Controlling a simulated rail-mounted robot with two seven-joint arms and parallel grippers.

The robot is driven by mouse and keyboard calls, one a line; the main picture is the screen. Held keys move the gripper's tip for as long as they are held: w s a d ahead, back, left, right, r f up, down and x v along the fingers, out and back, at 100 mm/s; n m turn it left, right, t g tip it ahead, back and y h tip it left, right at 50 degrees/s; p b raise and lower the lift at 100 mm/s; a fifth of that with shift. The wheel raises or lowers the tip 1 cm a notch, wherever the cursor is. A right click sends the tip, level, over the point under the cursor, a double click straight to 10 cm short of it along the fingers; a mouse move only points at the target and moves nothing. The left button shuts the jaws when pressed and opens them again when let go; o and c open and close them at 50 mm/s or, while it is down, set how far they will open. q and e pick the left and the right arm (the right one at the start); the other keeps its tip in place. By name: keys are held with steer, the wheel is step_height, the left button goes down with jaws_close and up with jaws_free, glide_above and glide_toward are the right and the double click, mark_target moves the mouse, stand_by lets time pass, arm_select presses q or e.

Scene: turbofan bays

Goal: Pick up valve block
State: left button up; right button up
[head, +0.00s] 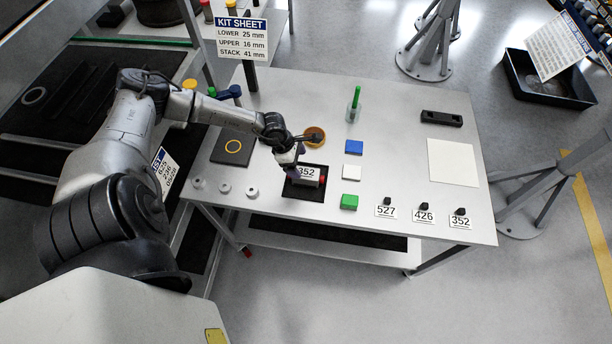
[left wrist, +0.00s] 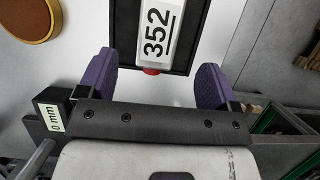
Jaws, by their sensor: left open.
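The valve block (head: 309,174), with a white 352 label and red ends, lies in a black square tray (head: 303,193) on the grey table. In the left wrist view, its label (left wrist: 158,35) and one red end (left wrist: 152,71) show, with the far end cut off. My left gripper (head: 288,160) is at the tray's left side, partly over it in the head view. In the left wrist view the gripper's purple fingers (left wrist: 153,80) stand apart, one to each side of the red end's line, with nothing between them. I cannot tell its exact height. My right gripper is not in view.
An orange round dish (head: 315,134) stands close behind the tray. Blue (head: 354,147), white (head: 352,174) and green (head: 349,202) blocks stand to its right. Small black pieces with number tags (head: 424,215) line the front right. A white sheet (head: 452,162) lies flat at right.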

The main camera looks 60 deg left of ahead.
mark_target(305, 173)
arm_select(q)
steer(key=shift+x, duration=4.9)
steer(key=shift+w+a, duration=0.1)
steer(key=c, duration=1.4)
